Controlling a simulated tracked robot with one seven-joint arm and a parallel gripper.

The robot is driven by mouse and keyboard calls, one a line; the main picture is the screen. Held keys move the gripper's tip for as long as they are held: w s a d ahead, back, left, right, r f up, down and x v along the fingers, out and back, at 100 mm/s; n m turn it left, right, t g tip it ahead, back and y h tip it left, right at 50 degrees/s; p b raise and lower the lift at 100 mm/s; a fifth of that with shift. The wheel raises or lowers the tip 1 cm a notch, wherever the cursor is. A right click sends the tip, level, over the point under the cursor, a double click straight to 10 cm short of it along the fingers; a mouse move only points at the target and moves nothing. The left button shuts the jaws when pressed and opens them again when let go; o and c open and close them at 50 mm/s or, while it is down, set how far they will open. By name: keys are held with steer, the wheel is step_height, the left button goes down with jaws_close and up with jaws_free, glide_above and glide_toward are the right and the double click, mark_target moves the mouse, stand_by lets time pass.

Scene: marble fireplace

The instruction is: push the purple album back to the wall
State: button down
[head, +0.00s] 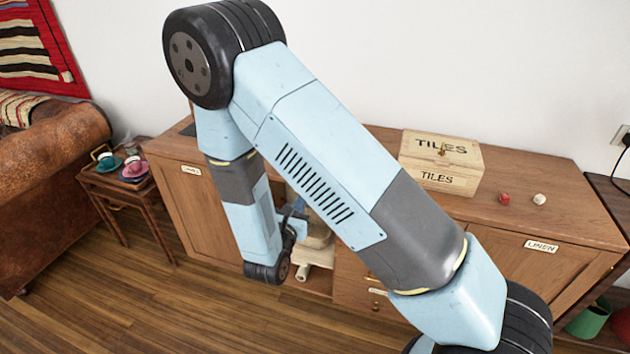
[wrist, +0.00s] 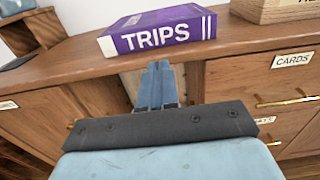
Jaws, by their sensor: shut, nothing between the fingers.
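The purple album (wrist: 157,33), with TRIPS in white on its spine, lies flat on top of the wooden sideboard (wrist: 262,42). Its spine faces me, close to the front edge in the wrist view. My gripper (wrist: 158,68) is shut and empty. Its blue fingers point toward the album from in front, and their tips show just below the spine. I cannot tell whether they touch it. In the head view my arm covers the album and most of the sideboard (head: 550,195) middle. The white wall (head: 480,60) rises behind the sideboard.
A wooden TILES box (head: 440,160) stands right of the album. A red die (head: 504,199) and a pale die (head: 539,199) lie further right on the top. A small table with cups (head: 132,168) stands at the left. Below the top are drawers and an open compartment.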

steer(key=x, duration=1.4)
steer(key=shift+x, duration=1.95)
